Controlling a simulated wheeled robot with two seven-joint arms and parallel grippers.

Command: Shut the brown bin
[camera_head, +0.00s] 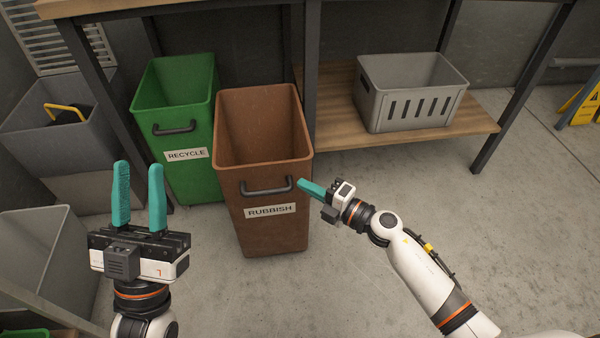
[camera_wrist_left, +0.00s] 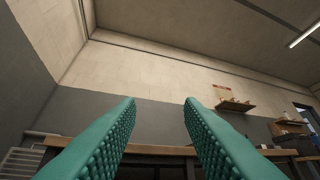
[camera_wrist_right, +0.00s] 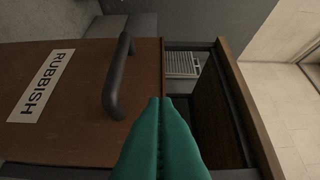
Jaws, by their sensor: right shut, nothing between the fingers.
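The brown bin (camera_head: 262,215) stands in the middle of the head view, pulled forward from under the bench, its open top showing. Its front has a dark bar handle (camera_head: 268,187) and a RUBBISH label (camera_head: 270,210). My right gripper (camera_head: 302,185) is shut and empty, its teal fingertips at the right end of the handle. In the right wrist view the closed fingers (camera_wrist_right: 160,125) point at the bin front beside the handle (camera_wrist_right: 118,80); I cannot tell if they touch. My left gripper (camera_head: 139,195) is open and empty, raised at the left, in front of the bins.
A green RECYCLE bin (camera_head: 180,182) stands just left of the brown one. A grey crate (camera_head: 412,95) sits on the bench's low shelf (camera_head: 340,128). Grey bins (camera_head: 75,185) stand at the left. A yellow sign (camera_head: 582,100) is at the far right. The floor at right is clear.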

